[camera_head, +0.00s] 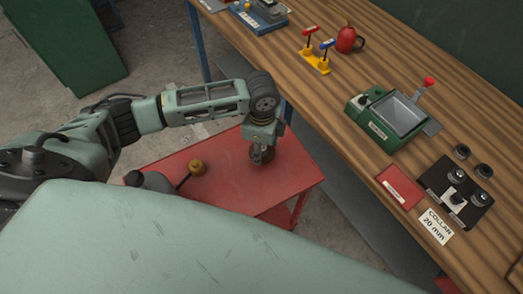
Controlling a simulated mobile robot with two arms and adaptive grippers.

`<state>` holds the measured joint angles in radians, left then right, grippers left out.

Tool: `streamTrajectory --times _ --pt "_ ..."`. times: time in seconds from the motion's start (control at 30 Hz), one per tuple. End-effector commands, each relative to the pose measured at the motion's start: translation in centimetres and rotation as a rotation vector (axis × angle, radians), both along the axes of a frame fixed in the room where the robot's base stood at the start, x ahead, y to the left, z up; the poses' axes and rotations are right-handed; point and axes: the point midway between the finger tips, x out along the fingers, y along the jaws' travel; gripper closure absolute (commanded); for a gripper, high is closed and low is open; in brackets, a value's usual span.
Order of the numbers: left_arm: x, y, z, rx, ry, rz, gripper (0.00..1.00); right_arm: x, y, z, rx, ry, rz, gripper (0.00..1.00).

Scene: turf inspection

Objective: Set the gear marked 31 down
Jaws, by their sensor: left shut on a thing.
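My left gripper (262,146) points down over the red low table (225,165). It is shut on a small dark brownish thing (262,157), likely the gear, mostly hidden by the fingers. No number can be read on it. I cannot tell whether it touches the red top or hangs just above it. My right gripper is not in view.
The wooden workbench (410,70) at right bears a green machine with a grey tray (404,114), a black fixture (455,192), a "COLLAR 20 mm" card (436,226) and a red oil can (347,39).

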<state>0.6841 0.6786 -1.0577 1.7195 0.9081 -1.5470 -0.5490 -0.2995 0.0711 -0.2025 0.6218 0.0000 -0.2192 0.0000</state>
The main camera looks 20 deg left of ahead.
Motion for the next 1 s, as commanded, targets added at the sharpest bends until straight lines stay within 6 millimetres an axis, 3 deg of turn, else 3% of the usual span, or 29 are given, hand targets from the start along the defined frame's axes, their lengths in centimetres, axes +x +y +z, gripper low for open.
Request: streamTrajectory --times 0.2,0.6,0.63,0.8,1.0 --pt "-0.1 0.0 -2.9 0.002 0.003 0.0 0.75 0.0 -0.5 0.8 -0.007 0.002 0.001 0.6" --pt "-0.1 0.0 -3.5 0.001 0.001 0.0 0.75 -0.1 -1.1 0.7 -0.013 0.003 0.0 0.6" --pt "-0.1 0.0 -3.5 0.001 0.001 0.0 0.46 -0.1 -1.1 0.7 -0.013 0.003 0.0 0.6" --pt "-0.1 0.0 -3.5 0.001 0.002 0.0 0.31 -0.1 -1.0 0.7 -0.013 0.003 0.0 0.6" --pt "-0.1 0.0 -3.4 0.001 0.001 0.0 0.3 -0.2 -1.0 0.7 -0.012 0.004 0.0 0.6"
